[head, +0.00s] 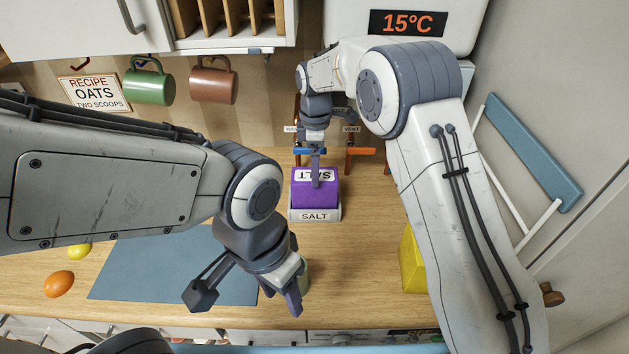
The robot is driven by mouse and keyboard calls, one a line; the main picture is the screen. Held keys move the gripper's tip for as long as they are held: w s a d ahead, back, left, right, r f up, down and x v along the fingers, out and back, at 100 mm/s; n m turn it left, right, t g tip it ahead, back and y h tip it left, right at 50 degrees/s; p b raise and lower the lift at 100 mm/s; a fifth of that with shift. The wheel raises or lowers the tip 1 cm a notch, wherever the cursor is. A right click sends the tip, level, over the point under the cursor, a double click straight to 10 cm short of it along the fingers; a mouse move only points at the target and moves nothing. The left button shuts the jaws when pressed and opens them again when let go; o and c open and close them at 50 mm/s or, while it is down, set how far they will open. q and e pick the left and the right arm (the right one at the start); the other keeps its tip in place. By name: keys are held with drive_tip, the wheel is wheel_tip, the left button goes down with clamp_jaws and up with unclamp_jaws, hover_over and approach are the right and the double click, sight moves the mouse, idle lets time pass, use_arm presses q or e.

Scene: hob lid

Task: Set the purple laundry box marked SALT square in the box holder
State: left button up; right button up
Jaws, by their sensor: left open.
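The purple laundry box (301,198) has a white label on top reading SALT, upside down in the picture. It sits at the box holder (333,214), a pale holder whose front label also reads SALT. The box looks roughly in line with the holder, but I cannot tell whether it is fully seated. My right gripper (316,168) points down at the box, with a finger in front of its label. Its other finger is not clear, so its grip cannot be told. My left gripper (247,298) is open and empty at the front of the counter.
A green cylinder (304,274) stands partly hidden by my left gripper. A blue-grey mat (150,270), an orange egg-shaped item (59,284) and a yellow one (79,252) lie left. A yellow box (412,265) is partly behind my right arm. Mugs (149,82) hang behind.

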drive_tip(key=shift+r, duration=2.15)
drive_tip(key=shift+d, duration=0.1)
drive_tip(key=shift+s+d+m, duration=0.15)
drive_tip(key=shift+d+m, duration=0.15)
drive_tip(key=shift+d, duration=0.05)
drive_tip(key=s+d+f+m+t, duration=0.1)
drive_tip(key=s+d+f+m, duration=0.1)
drive_tip(key=s+d+m, duration=0.8)
drive_tip(key=s+d+f+m+t, duration=0.2)
drive_tip(key=s+d+m, duration=0.5)
drive_tip(key=s, duration=0.5)
drive_tip(key=s+a+r+n+g, duration=0.1)
drive_tip(key=s+a+r+n, duration=0.1)
drive_tip(key=s+a, duration=0.2)
drive_tip(key=s+a+r+n+g, duration=0.1)
drive_tip(key=s+a+n, duration=0.1)
drive_tip(key=s+a, duration=0.3)
drive_tip(key=s+a+r+n+g+y, duration=0.1)
drive_tip(key=s+a+r+n, duration=0.1)
drive_tip(key=s+a+n, duration=0.1)
drive_tip(key=shift+s+a+r, duration=0.3)
drive_tip(key=shift+s+a, duration=0.45)
drive_tip(key=shift+s, duration=0.15)
